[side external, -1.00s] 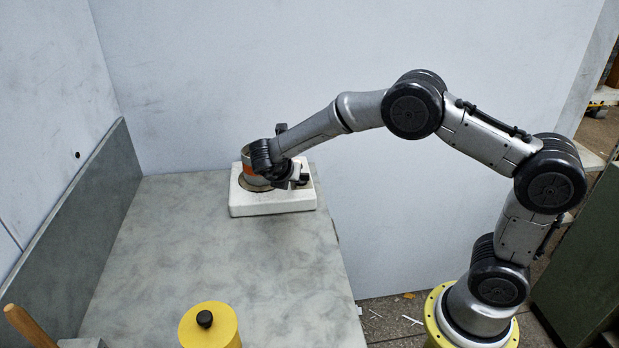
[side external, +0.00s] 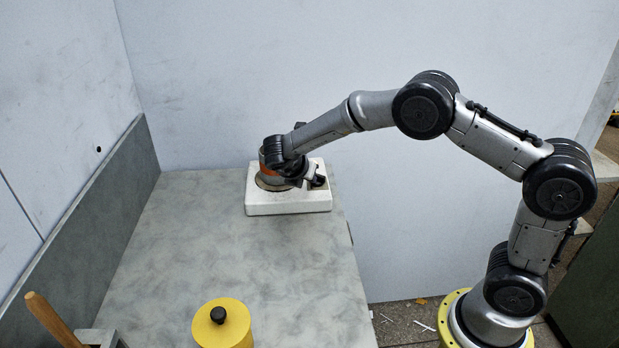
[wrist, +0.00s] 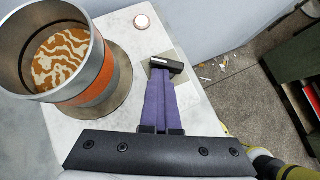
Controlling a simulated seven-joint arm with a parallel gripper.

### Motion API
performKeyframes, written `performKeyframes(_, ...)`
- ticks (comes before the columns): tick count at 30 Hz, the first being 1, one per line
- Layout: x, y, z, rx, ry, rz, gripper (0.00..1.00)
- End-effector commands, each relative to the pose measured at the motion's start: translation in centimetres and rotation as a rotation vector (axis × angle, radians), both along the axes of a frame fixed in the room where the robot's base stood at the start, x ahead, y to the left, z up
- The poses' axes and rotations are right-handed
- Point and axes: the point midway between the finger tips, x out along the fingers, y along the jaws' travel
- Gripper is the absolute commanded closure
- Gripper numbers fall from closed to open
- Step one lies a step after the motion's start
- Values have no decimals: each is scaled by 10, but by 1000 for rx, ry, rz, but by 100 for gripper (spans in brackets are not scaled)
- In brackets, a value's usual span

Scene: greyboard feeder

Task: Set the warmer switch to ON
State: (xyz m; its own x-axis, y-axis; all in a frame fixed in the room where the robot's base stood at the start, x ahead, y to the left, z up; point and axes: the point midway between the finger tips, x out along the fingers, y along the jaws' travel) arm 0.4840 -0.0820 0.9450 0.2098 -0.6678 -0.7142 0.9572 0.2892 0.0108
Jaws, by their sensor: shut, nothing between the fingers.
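The warmer (side external: 300,205) is a white block at the far end of the grey table. In the wrist view its white top (wrist: 118,25) carries a round plate (wrist: 122,102) with a steel, orange-banded pot (wrist: 100,80) holding an orange-and-white patterned content. The switch (wrist: 168,65) is a black bar-shaped handle on a small square metal plate, right of the pot. My gripper (wrist: 163,78) is shut and empty, its purple fingers right at the near side of the switch. The fingertips overlap it in view, so contact is unclear. In the side view my gripper (side external: 305,181) hides the switch.
A yellow canister with a black knob (side external: 222,325) and a wooden handle (side external: 50,318) stand at the near edge. The middle of the table (side external: 240,250) is clear.

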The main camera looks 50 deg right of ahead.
Motion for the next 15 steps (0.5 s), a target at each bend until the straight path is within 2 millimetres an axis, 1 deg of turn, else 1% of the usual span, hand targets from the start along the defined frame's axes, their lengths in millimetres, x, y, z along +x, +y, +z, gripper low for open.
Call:
performKeyframes(1, -4, -13, 0, -22, 13, -17, 100)
performKeyframes(8, -4, -10, -1, -22, 16, -16, 100)
performKeyframes(11, -5, -1, -1, -20, 15, -12, 100)
performKeyframes(14, -6, 17, -1, -15, 11, -5, 100)
performKeyframes(15, -6, 26, -1, -12, 9, -2, 100)
